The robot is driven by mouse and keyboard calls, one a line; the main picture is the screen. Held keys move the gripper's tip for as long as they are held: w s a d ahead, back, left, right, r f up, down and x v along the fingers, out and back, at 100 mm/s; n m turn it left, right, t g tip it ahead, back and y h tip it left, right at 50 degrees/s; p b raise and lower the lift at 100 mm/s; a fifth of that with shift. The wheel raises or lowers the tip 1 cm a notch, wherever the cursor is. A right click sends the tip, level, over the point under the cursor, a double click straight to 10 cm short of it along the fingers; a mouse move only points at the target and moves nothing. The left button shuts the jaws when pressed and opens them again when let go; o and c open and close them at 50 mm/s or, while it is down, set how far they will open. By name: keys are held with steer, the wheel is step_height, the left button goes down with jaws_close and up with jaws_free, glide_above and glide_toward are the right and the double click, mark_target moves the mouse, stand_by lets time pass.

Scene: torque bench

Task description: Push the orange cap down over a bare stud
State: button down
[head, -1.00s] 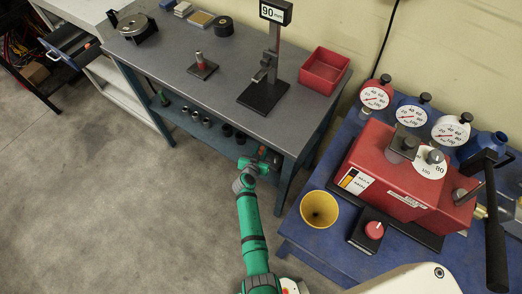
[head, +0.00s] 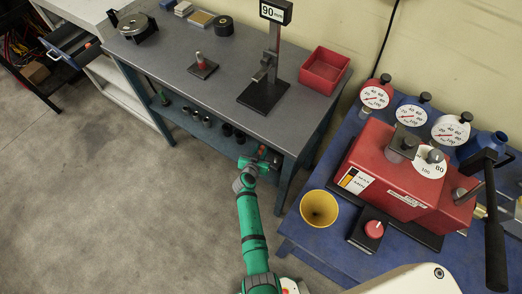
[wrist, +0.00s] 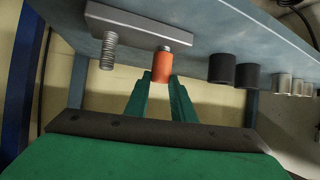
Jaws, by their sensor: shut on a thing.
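The orange cap (wrist: 161,67) is between the fingertips of my gripper (wrist: 160,80) in the wrist view, which appears upside down. My gripper is shut on the cap's outer end. The cap's other end faces a grey plate (wrist: 135,22), and a short grey piece of stud shows between cap and plate. The cap lines up with that stud. A bare threaded stud (wrist: 108,50) stands on the same plate, to the left of the cap. In the head view my gripper (head: 264,158) is small and dark at the right end of the bench's lower shelf; the cap is not clear there.
Black sockets (wrist: 222,68) and several silver sockets (wrist: 284,84) stand on the shelf to the right of the plate. The grey bench top (head: 170,65) lies above the shelf in the head view. A blue table (head: 325,245) with a red tester (head: 385,175) is at the right.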

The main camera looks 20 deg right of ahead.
steer(key=shift+s+a+f, duration=0.15)
steer(key=shift+f, duration=0.1)
steer(key=c, duration=1.4)
jaws_free()
steer(key=shift+c, duration=0.2)
steer(key=shift+r, duration=0.1)
steer(key=v, duration=1)
steer(key=shift+s+a, duration=0.25)
steer(key=shift+a, duration=0.05)
steer(key=shift+d+r, duration=0.15)
